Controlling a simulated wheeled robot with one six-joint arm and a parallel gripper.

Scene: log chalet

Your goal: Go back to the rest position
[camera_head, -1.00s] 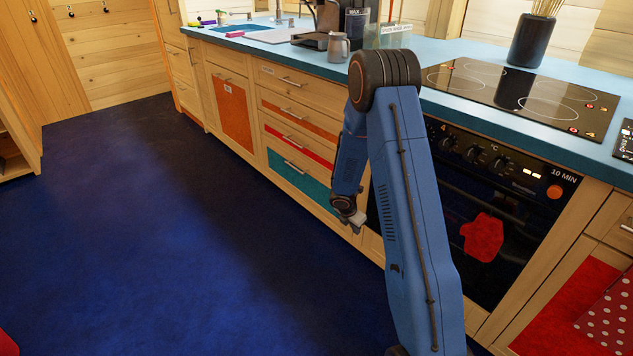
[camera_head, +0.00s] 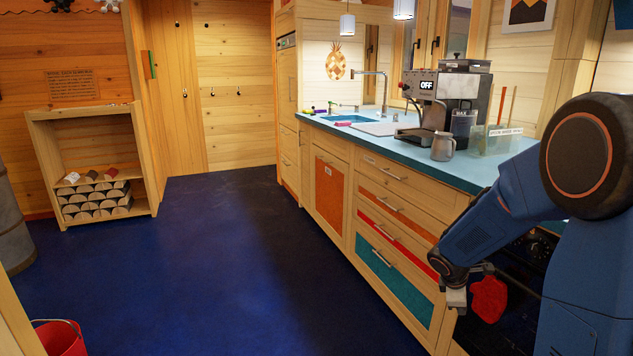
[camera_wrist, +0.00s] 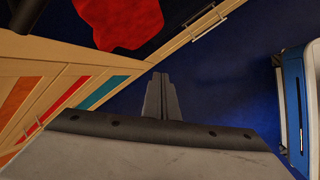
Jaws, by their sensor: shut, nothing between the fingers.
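My gripper (camera_head: 455,298) hangs low at the right in the head view, in front of the kitchen drawers and beside the oven. In the wrist view its two fingers (camera_wrist: 161,97) are together with nothing between them. My blue arm is folded, with its elbow high at the right edge. A red mitt-shaped cloth (camera_head: 489,298) hangs on the oven front just right of the gripper, and it shows at the top of the wrist view (camera_wrist: 118,22). The gripper looks apart from it.
The blue counter (camera_head: 400,152) carries a coffee machine (camera_head: 432,98), a metal jug (camera_head: 443,147) and a clear bin (camera_head: 492,141). A firewood shelf (camera_head: 142,170) stands at the left, a red bucket (camera_head: 60,340) at lower left. The blue floor (camera_head: 220,260) between is clear.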

